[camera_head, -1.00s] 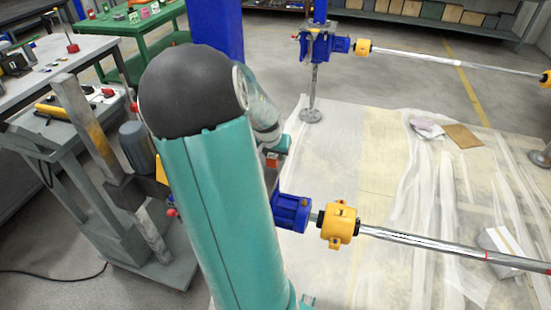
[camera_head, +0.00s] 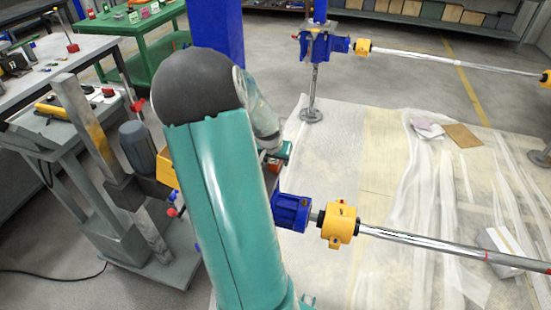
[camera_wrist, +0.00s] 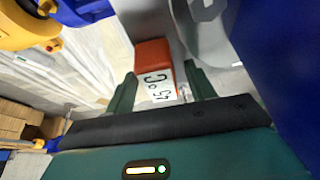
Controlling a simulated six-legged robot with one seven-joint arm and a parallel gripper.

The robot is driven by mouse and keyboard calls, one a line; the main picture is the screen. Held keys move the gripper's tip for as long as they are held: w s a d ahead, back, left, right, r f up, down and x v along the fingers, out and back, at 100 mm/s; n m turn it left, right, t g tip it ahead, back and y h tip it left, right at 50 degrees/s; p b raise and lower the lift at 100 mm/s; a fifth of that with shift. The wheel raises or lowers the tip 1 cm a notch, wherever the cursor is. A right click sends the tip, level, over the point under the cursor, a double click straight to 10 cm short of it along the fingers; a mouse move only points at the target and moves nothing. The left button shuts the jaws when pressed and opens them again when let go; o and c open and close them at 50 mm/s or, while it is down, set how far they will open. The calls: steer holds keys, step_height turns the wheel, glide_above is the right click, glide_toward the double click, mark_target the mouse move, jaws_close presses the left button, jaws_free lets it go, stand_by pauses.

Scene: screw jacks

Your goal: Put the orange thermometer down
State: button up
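The orange thermometer (camera_wrist: 153,54) shows in the wrist view, its white display reading upside down. It lies between the two green fingers of my gripper (camera_wrist: 160,72). A gap shows between it and the right finger; it is close to the left finger. My gripper looks open around it. In the head view a small orange patch (camera_head: 272,165), likely the thermometer, shows beside my teal gripper (camera_head: 283,152), partly hidden by my arm. Whether it rests fully on the surface below cannot be told.
A blue gear housing (camera_head: 292,212) and yellow coupling (camera_head: 340,223) with a shaft stand just right of my arm. A blue post (camera_head: 216,25) rises behind it. A grey cart (camera_head: 60,150) stands left. Plastic sheeting (camera_head: 375,150) covers the floor at right.

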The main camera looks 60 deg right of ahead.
steer(key=shift+r, duration=0.3)
steer(key=v, duration=1.1)
steer(key=shift+r, duration=0.35)
steer(key=shift+o, duration=0.5)
steer(key=shift+a, duration=0.1)
stand_by(4.0)
